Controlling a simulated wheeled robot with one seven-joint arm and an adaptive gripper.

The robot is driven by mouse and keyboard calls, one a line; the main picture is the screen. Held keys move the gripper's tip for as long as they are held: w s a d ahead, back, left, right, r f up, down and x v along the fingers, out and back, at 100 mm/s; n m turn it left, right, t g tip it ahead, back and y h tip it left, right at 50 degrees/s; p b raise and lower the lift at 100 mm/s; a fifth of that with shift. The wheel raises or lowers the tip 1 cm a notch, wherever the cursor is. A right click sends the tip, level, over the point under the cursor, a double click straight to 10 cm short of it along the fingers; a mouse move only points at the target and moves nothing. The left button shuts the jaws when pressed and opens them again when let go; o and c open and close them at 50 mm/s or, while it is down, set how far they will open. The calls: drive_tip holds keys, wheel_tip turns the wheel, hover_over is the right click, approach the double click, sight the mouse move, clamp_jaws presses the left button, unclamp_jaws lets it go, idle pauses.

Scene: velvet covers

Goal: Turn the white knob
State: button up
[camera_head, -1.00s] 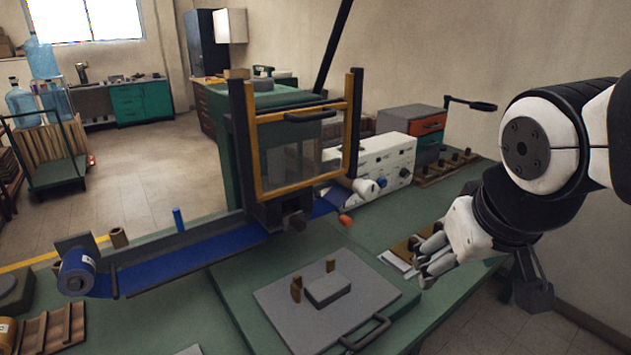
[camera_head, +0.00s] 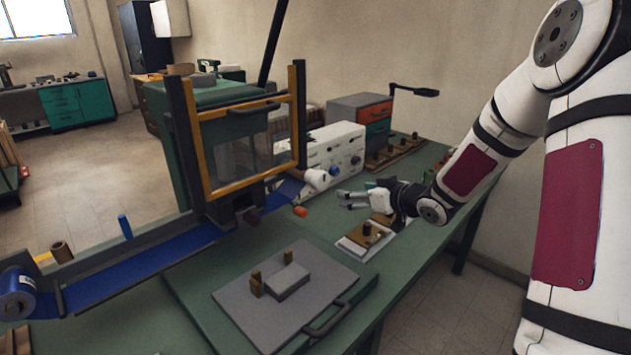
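A white, rounded knob-like part (camera_head: 317,179) sticks out at the lower left end of the white control box (camera_head: 338,150), beside the end of the blue belt. I take it to be the white knob, but its markings are too small to read. My gripper (camera_head: 341,199) is to the right of it and a little nearer to me, with its fingers pointing left toward it. The fingertips look apart, with nothing between them. A clear gap shows between the fingers and the white part.
An orange-red knob (camera_head: 300,211) sits just left of my fingers. A yellow-framed guard (camera_head: 245,130) stands over the blue belt (camera_head: 150,262). A grey plate (camera_head: 245,320) with a block lies in front. A small board (camera_head: 352,248) lies below my gripper.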

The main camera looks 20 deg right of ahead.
sight(324, 182)
drive_tip(key=w+a+t+y, duration=0.1)
drive_tip(key=w+a, duration=0.1)
drive_tip(key=w, duration=0.1)
drive_tip(key=w+a+f+y, duration=0.1)
drive_tip(key=w+a+y, duration=0.1)
drive_tip(key=w, duration=0.2)
drive_tip(key=w+a+f+t+y, duration=0.1)
drive_tip(key=w, duration=0.3)
drive_tip(key=shift+w+a+m+t+y, duration=0.2)
drive_tip(key=shift+a+m+t+y, duration=0.1)
drive_tip(key=shift+a, duration=0.1)
drive_tip(key=shift+c, duration=0.3)
drive_tip(key=c, duration=1.1)
